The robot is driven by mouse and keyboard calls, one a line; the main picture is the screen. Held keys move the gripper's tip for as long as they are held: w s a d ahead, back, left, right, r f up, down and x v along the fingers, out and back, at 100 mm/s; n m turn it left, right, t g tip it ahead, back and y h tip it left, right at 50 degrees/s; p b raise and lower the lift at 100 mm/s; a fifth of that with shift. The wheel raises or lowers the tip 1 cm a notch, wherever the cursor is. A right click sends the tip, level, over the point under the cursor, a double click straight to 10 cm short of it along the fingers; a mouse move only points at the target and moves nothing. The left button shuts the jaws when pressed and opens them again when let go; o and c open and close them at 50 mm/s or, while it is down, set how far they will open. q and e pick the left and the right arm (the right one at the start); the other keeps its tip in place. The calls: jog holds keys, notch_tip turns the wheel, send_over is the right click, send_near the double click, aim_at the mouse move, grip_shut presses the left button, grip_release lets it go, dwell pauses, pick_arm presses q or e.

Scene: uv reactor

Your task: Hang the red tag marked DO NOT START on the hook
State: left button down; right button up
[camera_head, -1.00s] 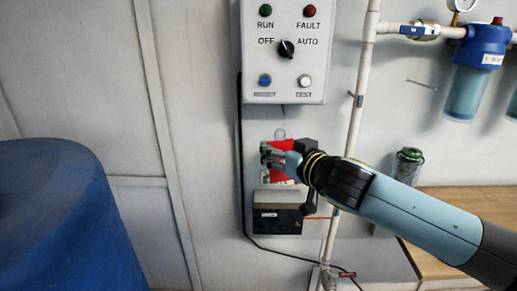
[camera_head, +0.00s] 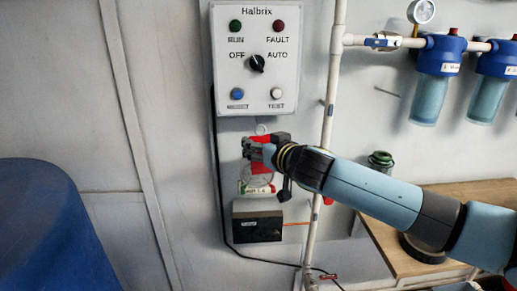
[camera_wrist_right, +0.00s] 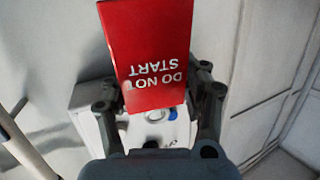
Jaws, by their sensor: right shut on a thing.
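The red tag (camera_head: 262,141) is in my right gripper (camera_head: 250,148), below the grey control panel (camera_head: 256,104). A pale ring (camera_head: 262,129) shows just above the tag. In the right wrist view the tag (camera_wrist_right: 146,52) reads DO NOT START upside down, and the fingers (camera_wrist_right: 158,102) stand either side of its lower part. The gripper is shut on the tag and hides part of it in the head view. A thin peg (camera_head: 387,92) sticks out of the wall right of the pipe; I cannot tell if it is the hook. My left gripper is out of view.
A dark box (camera_head: 257,228) is on the wall below the gripper. A white vertical pipe (camera_head: 327,110) runs right of the panel. Blue filter housings (camera_head: 440,75) hang at the upper right. A wooden bench (camera_head: 480,190) and a blue drum (camera_head: 45,225) flank the area.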

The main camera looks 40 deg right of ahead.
jog(key=shift+w+d+f, duration=0.1)
jog(key=shift+w+d, duration=0.75)
jog(key=shift+w, duration=0.15)
jog(key=shift+w+d+f, duration=0.1)
jog(key=shift+w+d, duration=0.7)
jog(key=shift+w, duration=0.2)
jog(key=shift+w+d+f+b, duration=0.4)
jog(key=shift+w+f+b, duration=0.1)
jog(key=shift+b, duration=0.1)
jog(key=o, duration=1.6)
jog(key=shift+s, duration=0.15)
jog(key=v, duration=1.1)
jog(key=shift+s+a, duration=0.15)
jog(key=shift+s, duration=0.2)
